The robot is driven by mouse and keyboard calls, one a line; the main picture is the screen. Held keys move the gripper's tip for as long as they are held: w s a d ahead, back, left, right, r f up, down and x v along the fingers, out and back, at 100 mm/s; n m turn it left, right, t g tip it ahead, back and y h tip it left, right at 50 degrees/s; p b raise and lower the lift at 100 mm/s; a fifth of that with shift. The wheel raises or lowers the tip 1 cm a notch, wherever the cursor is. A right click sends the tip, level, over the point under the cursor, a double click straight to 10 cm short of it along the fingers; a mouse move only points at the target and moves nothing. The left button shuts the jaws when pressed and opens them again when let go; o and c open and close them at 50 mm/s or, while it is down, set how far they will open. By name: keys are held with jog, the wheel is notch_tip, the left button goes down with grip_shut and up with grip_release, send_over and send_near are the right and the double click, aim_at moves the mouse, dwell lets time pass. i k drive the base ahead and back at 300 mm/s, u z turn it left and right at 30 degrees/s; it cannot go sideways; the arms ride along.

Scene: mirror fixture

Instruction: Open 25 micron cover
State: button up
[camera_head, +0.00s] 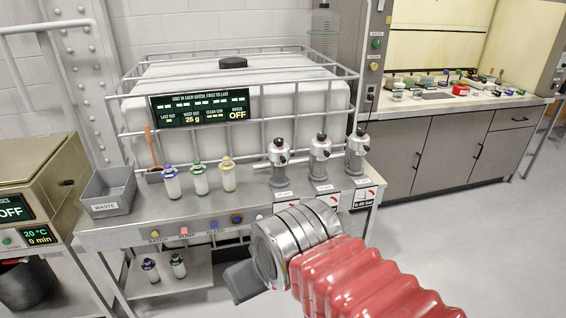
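Three silver filter housings stand in a row on the right part of the steel bench: a left one (279,166), a middle one (319,160) and a right one (356,155). Each has a grey top with a black knob, and all three tops look in place. The small labels in front of them are too small to read, so I cannot tell which is the 25 micron one. My gripper (243,282) is in front of and below the bench's front edge, apart from the housings. Only a dark grey finger part shows; my wrist hides the rest.
Three capped bottles (199,178) stand left of the housings. A grey waste bin (110,191) sits at the bench's left end. A white caged tank (235,105) stands behind. Coloured buttons (184,231) line the front edge. Floor at right is clear.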

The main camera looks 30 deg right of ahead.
aim_at(281, 154)
jog(key=z, duration=0.05)
jog(key=i, duration=1)
jog(key=u, duration=0.05)
